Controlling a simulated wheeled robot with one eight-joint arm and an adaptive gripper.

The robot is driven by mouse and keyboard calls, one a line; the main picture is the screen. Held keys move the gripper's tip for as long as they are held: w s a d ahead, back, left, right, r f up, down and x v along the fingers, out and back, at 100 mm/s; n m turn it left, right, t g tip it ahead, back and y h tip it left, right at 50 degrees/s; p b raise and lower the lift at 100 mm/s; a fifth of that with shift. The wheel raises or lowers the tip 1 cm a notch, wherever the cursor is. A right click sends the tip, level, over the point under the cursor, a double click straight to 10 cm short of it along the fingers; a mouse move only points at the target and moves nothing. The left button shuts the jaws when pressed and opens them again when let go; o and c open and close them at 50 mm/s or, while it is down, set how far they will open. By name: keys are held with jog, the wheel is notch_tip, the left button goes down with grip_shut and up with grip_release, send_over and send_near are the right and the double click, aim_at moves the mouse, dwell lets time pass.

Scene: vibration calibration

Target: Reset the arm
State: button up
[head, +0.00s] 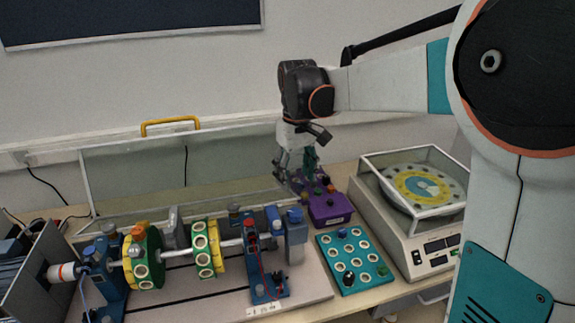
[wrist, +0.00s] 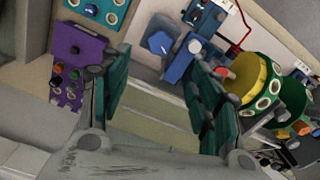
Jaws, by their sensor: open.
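My gripper (head: 292,182) hangs pointing down from my outstretched arm, above the back of the bench and close to the purple box (head: 328,213). In the head view it overlaps the far end of the purple box, and I cannot tell the exact gap. In the wrist view my gripper (wrist: 158,62) has its two teal-padded fingers wide apart, with nothing between them but bench surface below. The purple box (wrist: 78,52) lies to the left of the fingers there, with several coloured knobs on it.
The rotor rig, with its yellow disc (head: 208,250) and green disc (head: 143,258), fills the bench's left. A teal tray with holes (head: 352,262) lies right of it. A balance scale (head: 415,262) stands far right. A clear cover with a yellow handle (head: 170,125) stands behind.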

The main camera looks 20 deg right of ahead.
jog(key=s+f+m+t+b, duration=0.1)
jog(key=s+f+t, duration=0.1)
jog(key=s, duration=0.9)
jog(key=s+f+m+t+b, duration=0.2)
jog(key=s+t, duration=0.3)
jog(key=s, duration=0.7)
jog(key=shift+s+d, duration=0.25)
